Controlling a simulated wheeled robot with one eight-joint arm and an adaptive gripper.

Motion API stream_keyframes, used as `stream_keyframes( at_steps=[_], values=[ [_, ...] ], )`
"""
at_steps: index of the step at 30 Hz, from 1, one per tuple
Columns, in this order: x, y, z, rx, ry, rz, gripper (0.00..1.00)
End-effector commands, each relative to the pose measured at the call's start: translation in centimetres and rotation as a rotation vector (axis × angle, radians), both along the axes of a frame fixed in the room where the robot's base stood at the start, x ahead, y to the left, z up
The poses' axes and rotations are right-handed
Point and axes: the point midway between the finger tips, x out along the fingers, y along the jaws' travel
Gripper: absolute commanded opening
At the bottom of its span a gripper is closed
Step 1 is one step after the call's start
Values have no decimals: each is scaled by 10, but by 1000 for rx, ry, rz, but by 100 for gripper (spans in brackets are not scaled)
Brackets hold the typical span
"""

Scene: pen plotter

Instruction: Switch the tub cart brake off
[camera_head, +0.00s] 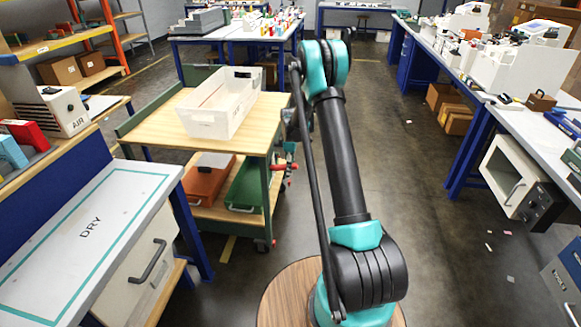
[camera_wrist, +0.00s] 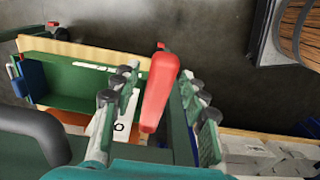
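The tub cart (camera_head: 160,116) has a wood top, a green frame and a lower shelf. A white tub (camera_head: 220,102) stands on its top. A red lever (camera_wrist: 160,92) fills the middle of the wrist view; red parts also show at the cart's right post in the head view (camera_head: 281,187). My gripper (camera_wrist: 163,92) is open, with one finger on each side of the lever. I cannot tell whether either finger touches it. A white label (camera_wrist: 118,128) with dark lettering is partly hidden behind the left finger. In the head view my gripper is mostly hidden beside the cart post.
An orange case (camera_head: 211,178) and a green case (camera_head: 245,184) lie on the cart's lower shelf. A bench marked DRY (camera_head: 92,228) stands at the front left. A long workbench (camera_head: 530,130) lines the right side. The floor between is mostly clear.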

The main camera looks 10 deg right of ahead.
Motion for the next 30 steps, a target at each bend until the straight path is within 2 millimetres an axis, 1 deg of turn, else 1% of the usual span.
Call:
stream_keyframes(
  at_steps=[1,9,10,20,30],
  values=[
    [0,0,0,0,0,0,35],
    [0,0,0,0,0,0,1],
    [0,0,0,0,0,0,0],
    [0,1,2,-14,6,2,0],
    [3,10,22,-221,73,3,0]
  ],
)
